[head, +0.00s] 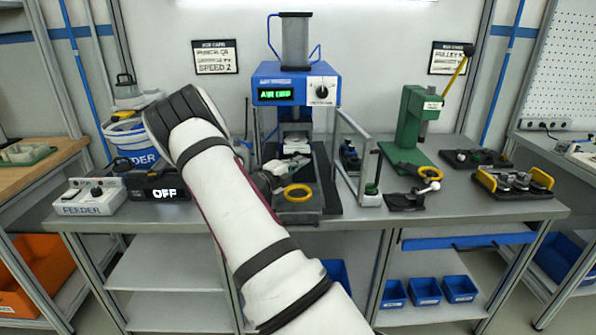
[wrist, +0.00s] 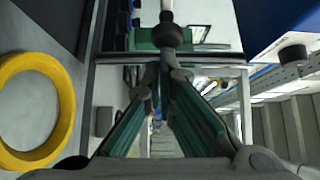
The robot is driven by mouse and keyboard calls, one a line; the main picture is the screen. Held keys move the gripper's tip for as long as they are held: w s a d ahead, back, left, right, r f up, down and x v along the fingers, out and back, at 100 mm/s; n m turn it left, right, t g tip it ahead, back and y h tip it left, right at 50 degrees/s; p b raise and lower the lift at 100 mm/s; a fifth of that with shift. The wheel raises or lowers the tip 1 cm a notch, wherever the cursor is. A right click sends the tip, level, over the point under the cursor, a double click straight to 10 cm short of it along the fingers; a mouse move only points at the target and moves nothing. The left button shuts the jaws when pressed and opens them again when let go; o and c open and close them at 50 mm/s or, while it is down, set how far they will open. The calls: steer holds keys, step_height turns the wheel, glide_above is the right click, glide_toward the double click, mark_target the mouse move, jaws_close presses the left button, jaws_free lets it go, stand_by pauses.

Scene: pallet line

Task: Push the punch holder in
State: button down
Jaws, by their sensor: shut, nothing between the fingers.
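The blue press (head: 296,95) stands at the back middle of the bench, its display reading AIR OFF. I take the punch holder to be the dark slide with a yellow ring (head: 297,199) at its front, below the press. The ring also shows large at the left of the wrist view (wrist: 66,105). My gripper (head: 277,174) is just left of and behind the ring in the head view, partly hidden by my arm. In the wrist view my gripper (wrist: 166,72) has its fingers together at the tips and empty. I cannot tell whether it touches the slide.
A clear guard panel (head: 352,150) stands right of the press. A green hand press (head: 412,125) with a yellow lever is further right. A feeder box (head: 88,198) and an OFF display (head: 163,189) are at the left.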

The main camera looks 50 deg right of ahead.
mark_target(298, 151)
steer(key=w+d, duration=0.1)
steer(key=w+d+b, duration=0.2)
steer(key=shift+w+d+f, duration=0.25)
steer(key=shift+d, duration=0.15)
steer(key=shift+w+d+b, duration=0.2)
steer(key=shift+d+b, duration=0.05)
steer(key=shift+b, duration=0.15)
steer(key=shift+w+d+r, duration=0.1)
steer(key=shift+d+r, duration=0.05)
steer(key=shift+r, duration=0.15)
